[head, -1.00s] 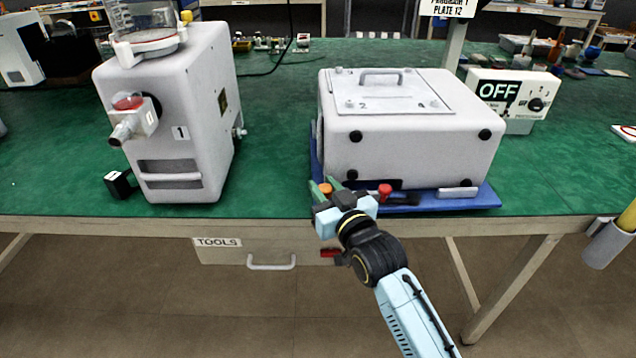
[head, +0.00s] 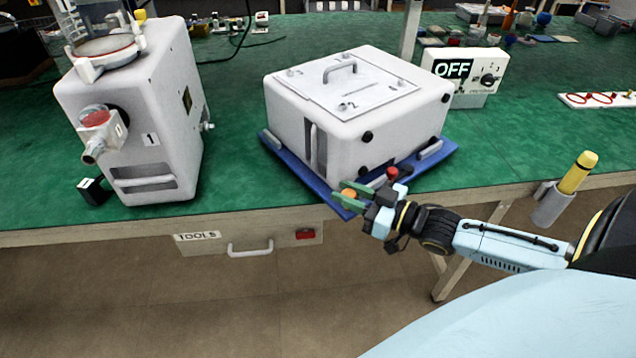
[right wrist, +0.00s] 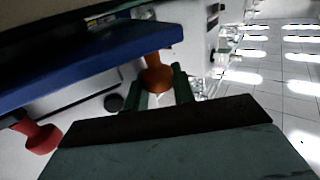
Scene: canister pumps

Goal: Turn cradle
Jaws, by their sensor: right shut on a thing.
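The cradle is a blue turning plate (head: 300,178) carrying a white box-shaped unit (head: 335,130) with a handled lid. It sits askew on the green bench, its near corner reaching the front edge. An orange knob (head: 349,192) and a red knob (head: 392,173) are on its near side. My right gripper (head: 360,190) is at the near corner with its green fingers shut on the orange knob. In the right wrist view the orange knob (right wrist: 158,72) sits between the fingers beside the blue plate (right wrist: 90,55), and the red knob (right wrist: 38,135) is to the left. My left gripper is not seen.
A white pump marked 1 (head: 140,125) stands left, with a small black block (head: 94,190) beside it. An OFF switch box (head: 465,72) stands behind right. A yellow-capped tool in a holder (head: 575,178) is at the right bench edge. Green bench is clear between pump and cradle.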

